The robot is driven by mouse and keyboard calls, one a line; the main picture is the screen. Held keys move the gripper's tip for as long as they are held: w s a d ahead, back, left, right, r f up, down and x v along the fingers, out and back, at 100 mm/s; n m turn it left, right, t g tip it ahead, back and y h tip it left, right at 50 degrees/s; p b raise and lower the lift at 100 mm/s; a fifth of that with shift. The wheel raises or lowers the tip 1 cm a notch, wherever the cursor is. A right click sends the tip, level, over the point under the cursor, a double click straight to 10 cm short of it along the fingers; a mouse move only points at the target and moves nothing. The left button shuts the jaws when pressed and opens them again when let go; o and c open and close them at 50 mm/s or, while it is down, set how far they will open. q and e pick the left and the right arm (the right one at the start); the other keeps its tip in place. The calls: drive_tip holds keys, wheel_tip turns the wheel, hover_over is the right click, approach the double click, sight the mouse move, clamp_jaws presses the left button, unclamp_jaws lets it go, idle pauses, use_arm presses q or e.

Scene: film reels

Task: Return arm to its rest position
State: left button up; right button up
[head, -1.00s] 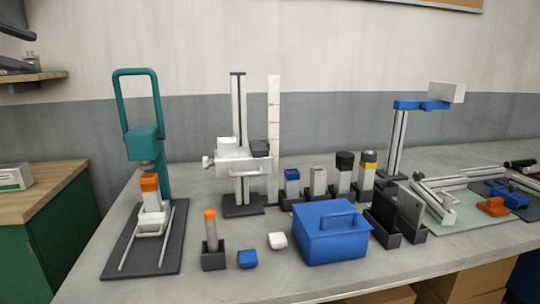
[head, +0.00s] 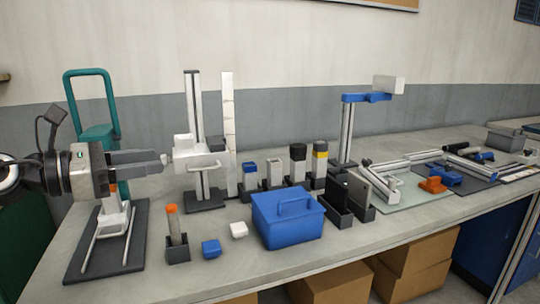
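My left gripper (head: 166,160) comes in from the left in the head view, with its fingers pointing right. Its fingertips show just left of the white carriage (head: 195,153) of the grey column stand; I cannot tell whether they touch it. The fingers overlap in this side view, so their gap is unclear. My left arm and gripper cover the middle of the teal press (head: 95,74), whose looped handle stands up behind. The press's dark base (head: 75,265) with two pale rails shows below. My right gripper is not in view.
A blue-armed stand (head: 347,130) is further right. The front edge is clear.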

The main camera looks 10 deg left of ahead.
use_arm(q)
drive_tip(key=s+d+f+n+t+y, duration=0.2)
drive_tip(key=d+f+n, duration=0.1)
drive_tip(key=f+n, duration=0.5)
drive_tip(key=s+d+f+n+t+y, duration=0.1)
drive_tip(key=d+f+n+t, duration=0.1)
drive_tip(key=f+n, duration=0.7)
drive_tip(key=s+d+f+n+t+y, duration=0.25)
drive_tip(key=f+n, duration=0.25)
drive_tip(key=n, duration=0.6)
drive_tip(key=s+d+f+n+g+y, duration=0.1)
drive_tip(key=s+d+f+n+g, duration=0.2)
drive_tip(key=s+f+n, duration=0.4)
drive_tip(key=s+d+f+n+g+y, duration=0.2)
drive_tip(key=s+f+n+g, duration=0.2)
drive_tip(key=s+f+n, duration=0.3)
wheel_tip(320, 180, down, 4)
drive_tip(key=n, duration=0.2)
drive_tip(key=shift+s+d+n, duration=0.3)
drive_tip(key=shift+d+n, duration=0.1)
